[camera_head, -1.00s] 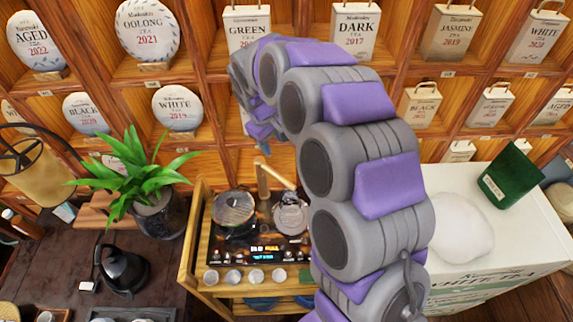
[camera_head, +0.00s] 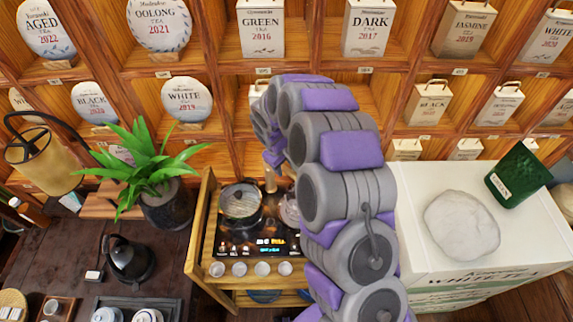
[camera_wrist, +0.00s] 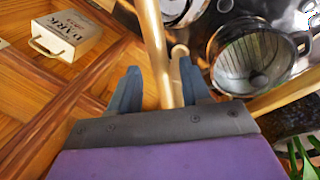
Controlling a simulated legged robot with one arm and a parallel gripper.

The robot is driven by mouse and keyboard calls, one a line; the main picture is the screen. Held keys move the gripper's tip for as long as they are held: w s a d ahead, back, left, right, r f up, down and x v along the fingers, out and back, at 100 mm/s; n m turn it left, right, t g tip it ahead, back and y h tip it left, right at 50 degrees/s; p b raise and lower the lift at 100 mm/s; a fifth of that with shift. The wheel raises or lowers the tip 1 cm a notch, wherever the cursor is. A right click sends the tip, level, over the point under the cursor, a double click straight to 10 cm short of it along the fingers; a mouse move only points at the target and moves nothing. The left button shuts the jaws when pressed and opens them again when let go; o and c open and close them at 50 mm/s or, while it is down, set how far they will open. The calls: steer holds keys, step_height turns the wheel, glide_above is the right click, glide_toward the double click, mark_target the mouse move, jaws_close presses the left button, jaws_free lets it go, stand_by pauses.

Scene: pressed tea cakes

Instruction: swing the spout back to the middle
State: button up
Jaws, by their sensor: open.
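The spout is a pale wooden bar (camera_wrist: 154,45) that runs down between my fingers in the wrist view. In the head view only a short piece of the spout (camera_head: 270,178) shows at the back of the tea cart (camera_head: 196,235); my arm hides much of the rest. My gripper (camera_wrist: 157,85) is open, with one dark finger on each side of the bar. I cannot tell whether either finger touches it. My gripper is hidden behind my arm in the head view.
A glass pot (camera_head: 240,203) stands left of the spout, and also shows in the wrist view (camera_wrist: 252,58). A second vessel (camera_head: 289,207) is partly hidden by my arm. Small cups (camera_head: 240,269) line the cart's front. Shelves of tea stand behind; a plant (camera_head: 142,165) is left.

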steer(key=shift+a+f, duration=0.4)
steer(key=shift+a, duration=0.45)
steer(key=d, duration=0.2)
steer(key=shift+d+r, duration=0.15)
steer(key=shift+d, duration=0.2)
steer(key=shift+c, duration=1.1)
steer(key=shift+d, duration=0.25)
steer(key=shift+c, duration=0.8)
steer(key=shift+a+r, duration=0.1)
steer(key=shift+a, duration=0.25)
steer(key=c, duration=0.3)
steer(key=shift+a, duration=0.7)
jaws_close()
steer(key=shift+d+f, duration=0.2)
steer(key=shift+d, duration=0.05)
